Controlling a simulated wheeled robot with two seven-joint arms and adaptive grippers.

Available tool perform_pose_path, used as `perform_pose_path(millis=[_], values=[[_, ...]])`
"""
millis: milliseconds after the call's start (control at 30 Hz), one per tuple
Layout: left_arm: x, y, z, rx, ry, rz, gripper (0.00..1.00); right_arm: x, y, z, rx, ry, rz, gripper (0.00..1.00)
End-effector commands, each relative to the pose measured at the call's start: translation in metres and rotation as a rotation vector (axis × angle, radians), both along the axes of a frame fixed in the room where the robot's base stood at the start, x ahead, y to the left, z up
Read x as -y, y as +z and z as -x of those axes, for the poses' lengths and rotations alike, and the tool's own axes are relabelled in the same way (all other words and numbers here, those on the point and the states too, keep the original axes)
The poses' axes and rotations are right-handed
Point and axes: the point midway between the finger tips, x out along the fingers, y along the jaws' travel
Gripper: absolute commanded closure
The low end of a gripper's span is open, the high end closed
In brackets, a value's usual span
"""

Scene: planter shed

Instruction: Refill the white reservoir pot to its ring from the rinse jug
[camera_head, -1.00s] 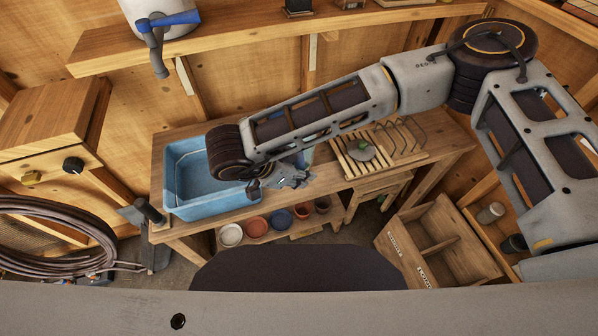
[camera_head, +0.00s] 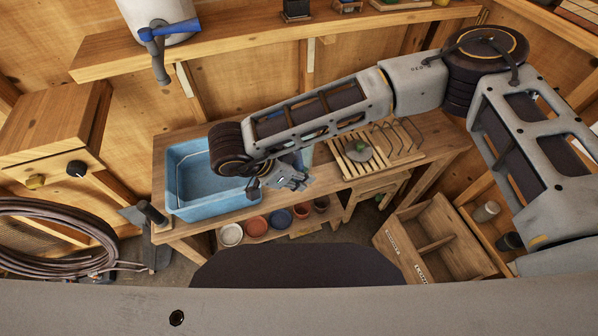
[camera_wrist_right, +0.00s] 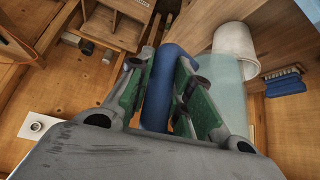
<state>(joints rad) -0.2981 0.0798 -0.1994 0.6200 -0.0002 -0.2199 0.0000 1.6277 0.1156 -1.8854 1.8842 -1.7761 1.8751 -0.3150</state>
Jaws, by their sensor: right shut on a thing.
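My right gripper (camera_head: 292,182) is over the front of the bench, just right of the blue basin. In the right wrist view its green-padded fingers (camera_wrist_right: 170,98) are shut on the blue handle (camera_wrist_right: 160,88) of a clear, pale blue-green jug (camera_wrist_right: 217,88). A small pale part of the jug (camera_head: 307,152) shows behind my wrist in the head view; its water level cannot be made out. A white pot (camera_wrist_right: 237,42) shows beyond the jug in the right wrist view, partly overlapped by it; I cannot see a ring. My left gripper is not in view.
The blue basin (camera_head: 180,205) stands at the bench's left end. A slatted rack (camera_head: 350,168) is to the right. Several small pots (camera_head: 231,235) sit on the lower shelf. A white tank with a blue tap (camera_head: 160,20) is on the upper shelf. A blue brush (camera_wrist_right: 285,85) lies near the white pot.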

Motion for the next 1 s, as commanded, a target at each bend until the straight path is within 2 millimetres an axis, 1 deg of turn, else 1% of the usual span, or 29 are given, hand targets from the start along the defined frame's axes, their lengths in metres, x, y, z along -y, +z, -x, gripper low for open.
perform_pose_path(millis=[33, 100, 400, 1000], values=[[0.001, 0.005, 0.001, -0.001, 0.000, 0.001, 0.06, 0.000, 0.004, 0.000, -0.009, -0.001, -0.001, 1.00], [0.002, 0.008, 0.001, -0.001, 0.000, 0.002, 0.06, 0.000, 0.004, 0.001, -0.025, -0.001, 0.000, 1.00], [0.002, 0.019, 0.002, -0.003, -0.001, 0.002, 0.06, 0.000, 0.006, 0.004, -0.084, -0.001, 0.002, 1.00], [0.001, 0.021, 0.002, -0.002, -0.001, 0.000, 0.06, 0.000, 0.005, 0.005, -0.103, 0.000, 0.002, 1.00]])
